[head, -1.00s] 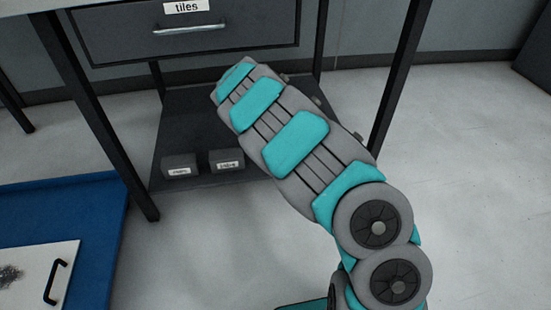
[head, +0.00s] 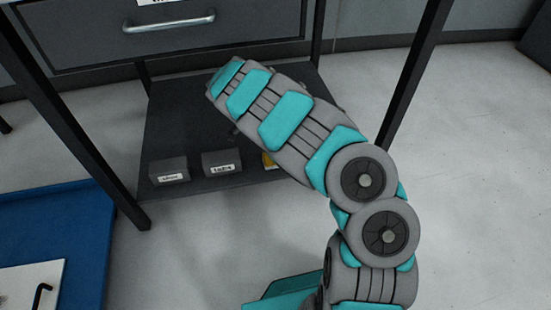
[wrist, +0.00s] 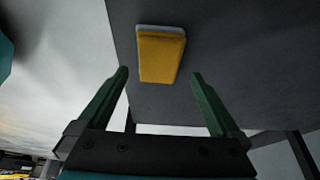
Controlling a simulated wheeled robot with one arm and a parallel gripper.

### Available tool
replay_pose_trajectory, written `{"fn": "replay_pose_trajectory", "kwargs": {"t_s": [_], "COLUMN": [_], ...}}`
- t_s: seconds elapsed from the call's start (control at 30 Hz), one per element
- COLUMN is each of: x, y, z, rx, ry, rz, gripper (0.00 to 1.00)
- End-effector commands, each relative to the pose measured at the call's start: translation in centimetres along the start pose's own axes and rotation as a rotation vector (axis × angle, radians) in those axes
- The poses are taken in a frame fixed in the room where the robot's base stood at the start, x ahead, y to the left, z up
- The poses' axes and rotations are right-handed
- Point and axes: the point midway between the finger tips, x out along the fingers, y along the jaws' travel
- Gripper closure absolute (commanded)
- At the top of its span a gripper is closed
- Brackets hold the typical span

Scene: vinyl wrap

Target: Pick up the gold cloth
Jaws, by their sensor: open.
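The gold cloth (wrist: 161,57) looks like a folded gold block with a grey layer along one edge. It lies on the dark lower shelf (wrist: 240,55) in the wrist view. In the head view only a small yellow piece of the gold cloth (head: 268,160) shows beside my arm, which hides the rest. My gripper (wrist: 160,74) is open in the wrist view. Its two green fingers are spread, with the cloth ahead between their tips and nothing held. In the head view my gripper is hidden behind my arm.
Two small dark labelled boxes, a left one (head: 168,170) and a right one (head: 221,162), sit on the shelf left of the cloth. Dark table legs (head: 410,80) and a drawer (head: 170,35) frame the space. A blue mat (head: 85,235) lies at left; floor at right is clear.

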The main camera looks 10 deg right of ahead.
Motion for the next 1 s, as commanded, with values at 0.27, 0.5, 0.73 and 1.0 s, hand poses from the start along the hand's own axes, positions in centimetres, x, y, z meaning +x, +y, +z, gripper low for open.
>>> {"fn": "replay_pose_trajectory", "kwargs": {"t_s": [0.27, 0.5, 0.73, 1.0], "x": [3.9, 4.6, 4.6, 4.8], "y": [0.3, 0.3, 0.3, 0.3], "z": [-0.5, -0.5, -0.5, -0.4], "rx": [0.0, -0.001, -0.001, -0.001], "ry": [-0.001, -0.001, -0.001, 0.0], "rz": [0.001, 0.0, 0.0, -0.001], "gripper": [0.0, 0.0, 0.0, 0.0]}}
